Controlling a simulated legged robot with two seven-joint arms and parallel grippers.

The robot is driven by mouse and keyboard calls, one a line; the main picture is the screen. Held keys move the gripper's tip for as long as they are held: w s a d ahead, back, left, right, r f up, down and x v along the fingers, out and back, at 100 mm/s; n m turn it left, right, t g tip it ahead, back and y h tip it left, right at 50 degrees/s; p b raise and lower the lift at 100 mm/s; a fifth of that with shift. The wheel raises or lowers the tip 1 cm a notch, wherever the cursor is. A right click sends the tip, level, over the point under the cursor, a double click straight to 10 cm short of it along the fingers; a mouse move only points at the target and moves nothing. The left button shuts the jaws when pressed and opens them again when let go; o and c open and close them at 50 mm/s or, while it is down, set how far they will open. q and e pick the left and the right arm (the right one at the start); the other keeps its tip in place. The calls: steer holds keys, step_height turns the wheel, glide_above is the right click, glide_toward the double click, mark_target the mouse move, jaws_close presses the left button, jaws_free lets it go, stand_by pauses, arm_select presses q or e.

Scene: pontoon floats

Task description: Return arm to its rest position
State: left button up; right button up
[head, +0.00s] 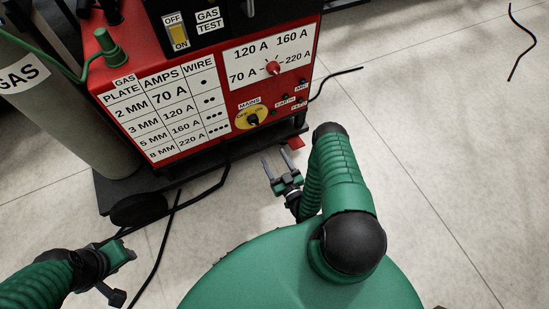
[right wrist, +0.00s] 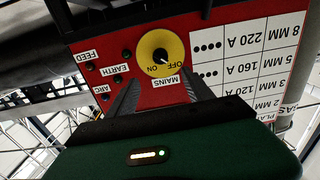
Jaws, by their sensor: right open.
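My right gripper (head: 278,160) is open and empty in the head view, low in front of the red welding machine (head: 160,75). Its two fingers are apart and point toward the machine. In the right wrist view the fingers (right wrist: 163,90) stand apart below the yellow mains switch (right wrist: 161,52), with the panel seen upside down. The fingers do not appear to hold the black knob. The mains switch (head: 253,119) also shows in the head view; its exact setting is unclear. My left gripper (head: 122,268) is at the lower left, apart from the machine; its jaws are unclear.
A grey gas cylinder (head: 60,110) stands left of the machine. Black cables (head: 165,235) run over the floor between my arms and the machine. The pale tiled floor (head: 440,150) at the right is mostly clear, with a thin cable (head: 524,45) at the far right.

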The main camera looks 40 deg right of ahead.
steer(key=w+a+r+n+g+y, duration=0.1)
steer(key=w+r+n+g+y, duration=0.1)
steer(key=w+r+g, duration=0.3)
steer(key=w+a+r+n+g+y, duration=0.1)
steer(key=w+r+n+y, duration=0.15)
steer(key=w, duration=0.45)
steer(key=s+a+r+m+g+p, duration=0.1)
steer(key=s+a+r+g, duration=0.4)
steer(key=s+r, duration=0.5)
steer(key=s+a+r+m+g+p, duration=0.1)
steer(key=s+a+r+g, duration=0.4)
steer(key=s+r, duration=0.45)
step_height(320, 180, up, 26)
steer(key=t+p, duration=0.1)
steer(key=p, duration=2.5)
steer(key=shift+a+r+p, duration=0.15)
steer(key=shift+a+p, duration=0.25)
steer(key=shift+a, duration=0.05)
